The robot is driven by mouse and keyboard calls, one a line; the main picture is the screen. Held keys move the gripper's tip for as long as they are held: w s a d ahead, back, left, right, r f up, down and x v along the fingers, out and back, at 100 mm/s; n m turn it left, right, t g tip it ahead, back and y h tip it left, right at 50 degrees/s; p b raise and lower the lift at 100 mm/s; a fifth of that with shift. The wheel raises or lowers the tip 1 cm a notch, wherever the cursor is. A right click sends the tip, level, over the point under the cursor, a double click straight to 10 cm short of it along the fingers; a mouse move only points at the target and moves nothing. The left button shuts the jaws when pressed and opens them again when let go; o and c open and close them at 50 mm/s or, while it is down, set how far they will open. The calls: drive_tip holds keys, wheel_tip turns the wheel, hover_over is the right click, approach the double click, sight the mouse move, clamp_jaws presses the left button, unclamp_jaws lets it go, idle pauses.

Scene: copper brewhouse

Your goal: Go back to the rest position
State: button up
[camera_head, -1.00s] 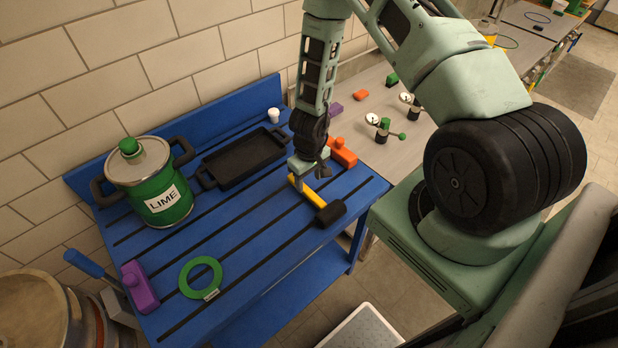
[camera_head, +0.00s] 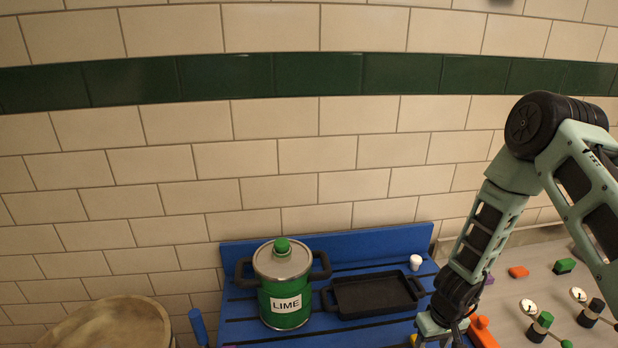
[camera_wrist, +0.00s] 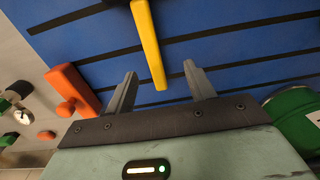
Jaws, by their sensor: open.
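My gripper (camera_wrist: 158,88) is open and empty in the wrist view, its two grey fingers apart. A yellow handle (camera_wrist: 150,45) runs down toward the gap between the fingertips on the blue slatted bench (camera_wrist: 235,50). In the head view, my arm reaches down at the right to the bench (camera_head: 385,245). The gripper there is cut off by the lower picture edge, next to the orange block (camera_head: 483,333). The mallet's head is out of view in both current frames.
A green LIME pot (camera_head: 286,310) and a black tray (camera_head: 375,295) stand on the bench, with a small white object (camera_head: 415,262) behind. The orange block also shows in the wrist view (camera_wrist: 75,90). A grey table with valves (camera_head: 540,325) adjoins at right.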

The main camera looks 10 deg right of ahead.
drive_tip(key=s+a+r+n+y+b, duration=0.1)
drive_tip(key=a+r+n+y+b, duration=0.15)
drive_tip(key=a+r, duration=0.55)
drive_tip(key=a+r+n+y+b, duration=0.1)
drive_tip(key=a+r+b, duration=0.3)
drive_tip(key=a, duration=0.6)
drive_tip(key=s+a+r+n+h+b, duration=0.1)
drive_tip(key=s+r, duration=0.3)
drive_tip(key=s, duration=0.6)
drive_tip(key=s+a+r+n+h+b, duration=0.2)
drive_tip(key=s+r+b, duration=0.2)
drive_tip(key=s, duration=0.6)
drive_tip(key=shift+a+r+n+b, duration=0.15)
drive_tip(key=shift+r+n+b, duration=0.2)
drive_tip(key=shift+r, duration=0.35)
